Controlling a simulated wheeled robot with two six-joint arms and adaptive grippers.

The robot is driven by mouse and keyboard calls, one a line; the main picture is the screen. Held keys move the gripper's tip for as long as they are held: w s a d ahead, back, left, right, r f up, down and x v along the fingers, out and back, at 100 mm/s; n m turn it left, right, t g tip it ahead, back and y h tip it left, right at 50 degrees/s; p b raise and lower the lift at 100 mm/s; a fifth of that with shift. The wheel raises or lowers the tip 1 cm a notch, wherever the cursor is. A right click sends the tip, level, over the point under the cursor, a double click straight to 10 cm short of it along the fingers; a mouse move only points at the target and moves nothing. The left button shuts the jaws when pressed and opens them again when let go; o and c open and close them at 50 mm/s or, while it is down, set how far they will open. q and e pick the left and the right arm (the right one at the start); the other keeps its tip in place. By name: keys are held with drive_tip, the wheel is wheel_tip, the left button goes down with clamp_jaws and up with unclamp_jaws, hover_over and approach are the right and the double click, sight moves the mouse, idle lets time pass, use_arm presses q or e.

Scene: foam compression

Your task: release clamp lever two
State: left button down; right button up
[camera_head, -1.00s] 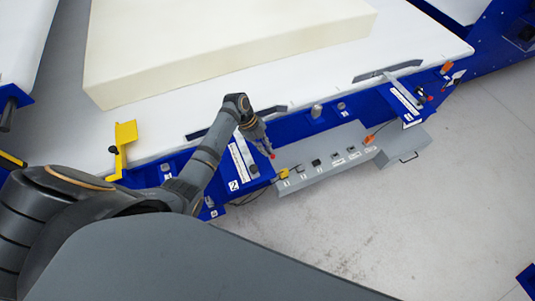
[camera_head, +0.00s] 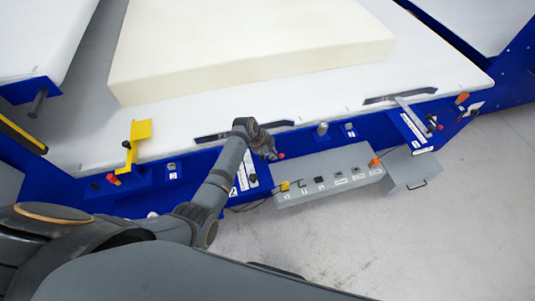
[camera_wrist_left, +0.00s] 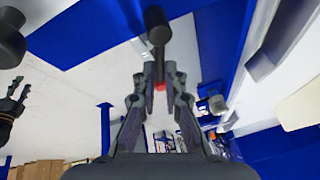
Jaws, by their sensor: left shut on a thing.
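Clamp lever two sits on the blue front rail near the panel marked 2. Its red tip (camera_head: 281,156) shows just beyond my left gripper (camera_head: 270,150), and most of the lever is hidden behind the fingers. In the left wrist view a dark rod with a black end (camera_wrist_left: 157,28) and a red part runs between the fingers of my left gripper (camera_wrist_left: 160,92), which is shut on it. My right gripper (camera_wrist_left: 15,98) shows small at the left edge of the left wrist view, its fingers apart and empty.
A cream foam block (camera_head: 250,50) lies on the white table (camera_head: 300,105). A yellow bracket (camera_head: 136,143) stands at left. A grey control box (camera_head: 325,172) hangs below the rail, right of the gripper. Another lever (camera_head: 410,112) is farther right. The floor in front is clear.

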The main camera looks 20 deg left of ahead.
use_arm(q)
drive_tip(key=shift+w+r+n+t+y+p, duration=0.1)
drive_tip(key=shift+w+n+t+y+p, duration=0.25)
drive_tip(key=shift+n, duration=0.45)
use_arm(e)
drive_tip(key=shift+w+a+r, duration=0.1)
drive_tip(key=shift+a+r, duration=0.15)
drive_tip(key=shift+a, duration=0.25)
drive_tip(key=shift+a+r, duration=0.2)
drive_tip(key=shift+a, duration=0.3)
use_arm(q)
drive_tip(key=shift+a, duration=0.1)
use_arm(e)
drive_tip(key=shift+d, duration=0.4)
use_arm(q)
drive_tip(key=c, duration=1.4)
unclamp_jaws()
drive_tip(key=v, duration=1.2)
